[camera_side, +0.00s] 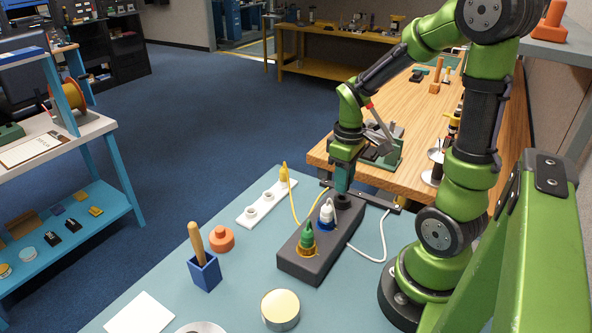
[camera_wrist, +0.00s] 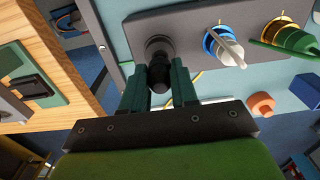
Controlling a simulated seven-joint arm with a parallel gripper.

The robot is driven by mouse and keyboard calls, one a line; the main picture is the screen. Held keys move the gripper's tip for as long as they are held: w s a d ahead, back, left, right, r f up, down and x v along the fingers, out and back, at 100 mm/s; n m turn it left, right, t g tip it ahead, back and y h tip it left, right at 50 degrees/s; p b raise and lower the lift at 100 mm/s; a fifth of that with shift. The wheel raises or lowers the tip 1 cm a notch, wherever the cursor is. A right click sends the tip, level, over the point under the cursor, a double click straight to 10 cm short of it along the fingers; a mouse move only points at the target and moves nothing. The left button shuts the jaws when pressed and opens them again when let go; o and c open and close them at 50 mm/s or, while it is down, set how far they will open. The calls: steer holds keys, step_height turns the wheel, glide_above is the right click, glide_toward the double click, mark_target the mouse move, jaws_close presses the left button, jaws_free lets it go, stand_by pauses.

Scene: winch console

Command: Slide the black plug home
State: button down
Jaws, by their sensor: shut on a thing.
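The black plug (camera_wrist: 159,76) is between the two green fingers of my gripper (camera_wrist: 160,70) in the wrist view, and the jaws are shut on it. Its front end meets a dark round socket (camera_wrist: 159,45) at the end of the grey console block (camera_wrist: 190,22). How deep it sits cannot be told. In the side view my gripper (camera_side: 342,182) points down over the far end of the console block (camera_side: 305,262), just above the dark socket (camera_side: 343,201), and mostly hides the plug.
A white plug (camera_side: 326,212) in a blue ring and a green plug (camera_side: 307,238) in a yellow ring stand on the block. A yellow plug (camera_side: 284,174) stands on a white strip (camera_side: 252,213). Yellow and white cables (camera_side: 381,235) lie around the block.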

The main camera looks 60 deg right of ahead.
steer(key=shift+f, duration=1.35)
steer(key=c, duration=0.8)
jaws_free()
step_height(320, 180, up, 17)
steer(key=shift+f, duration=0.1)
steer(key=a+m+t, duration=0.1)
steer(key=a+t, duration=0.1)
steer(key=a, duration=0.3)
steer(key=a+m+t+y, duration=0.1)
steer(key=a+t, duration=0.1)
steer(key=a, duration=0.3)
steer(key=a+m+t+y, duration=0.1)
steer(key=a+m+t, duration=0.1)
steer(key=a, duration=0.4)
steer(key=shift+s+a+t, duration=0.1)
steer(key=shift+s+t, duration=0.15)
steer(key=shift+t, duration=0.35)
